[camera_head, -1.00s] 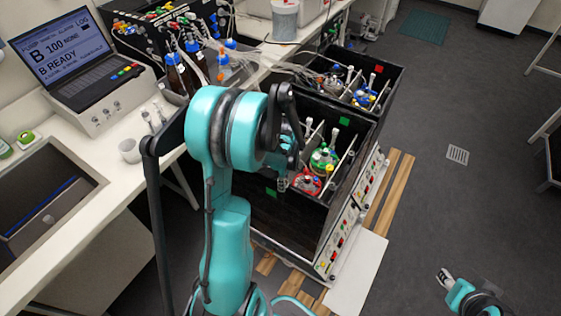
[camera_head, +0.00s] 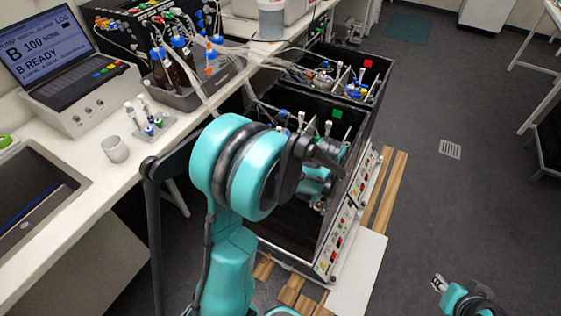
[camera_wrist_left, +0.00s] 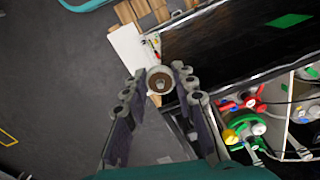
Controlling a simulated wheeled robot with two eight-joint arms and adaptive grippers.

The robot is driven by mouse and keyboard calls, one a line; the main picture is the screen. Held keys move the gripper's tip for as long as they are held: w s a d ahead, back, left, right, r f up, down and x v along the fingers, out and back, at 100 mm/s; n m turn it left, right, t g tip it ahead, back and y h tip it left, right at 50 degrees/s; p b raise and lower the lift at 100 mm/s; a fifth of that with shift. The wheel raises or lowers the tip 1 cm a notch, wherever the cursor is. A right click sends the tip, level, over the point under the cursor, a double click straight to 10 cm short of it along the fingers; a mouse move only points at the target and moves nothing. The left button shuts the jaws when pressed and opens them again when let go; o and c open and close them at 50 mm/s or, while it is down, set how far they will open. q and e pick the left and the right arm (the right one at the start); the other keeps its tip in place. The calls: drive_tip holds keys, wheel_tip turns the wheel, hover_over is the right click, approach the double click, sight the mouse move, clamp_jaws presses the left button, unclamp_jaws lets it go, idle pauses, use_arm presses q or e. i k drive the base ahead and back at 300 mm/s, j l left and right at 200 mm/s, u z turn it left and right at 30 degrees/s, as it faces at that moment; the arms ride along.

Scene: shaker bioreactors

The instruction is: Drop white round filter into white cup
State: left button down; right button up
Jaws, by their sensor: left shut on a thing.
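The white cup (camera_head: 115,149) stands upright on the white bench at the left in the head view. In the left wrist view my left gripper (camera_wrist_left: 160,88) is shut on a small round white piece with a brownish middle, the white round filter (camera_wrist_left: 153,74). It holds the filter at its fingertips, above the black box edge. In the head view the left fingers and the filter are mostly hidden behind my teal arm. My right gripper (camera_head: 438,283) is small at the lower right, away from the bench; its opening is too small to judge.
Black shaker boxes (camera_head: 335,160) hold flasks with red, green and blue caps and tubing. A small rack of vials (camera_head: 147,118) stands right behind the cup. A tray of brown bottles (camera_head: 195,88) and a laptop (camera_head: 72,58) are farther back.

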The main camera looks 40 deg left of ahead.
sight(120, 155)
drive_tip(key=u, duration=1.5)
drive_tip(key=i+l+u, duration=0.1)
drive_tip(key=u, duration=0.35)
drive_tip(key=i+l+u, duration=0.1)
drive_tip(key=l+u, duration=0.2)
drive_tip(key=u, duration=0.15)
drive_tip(key=l+u, duration=0.25)
drive_tip(key=u, duration=0.25)
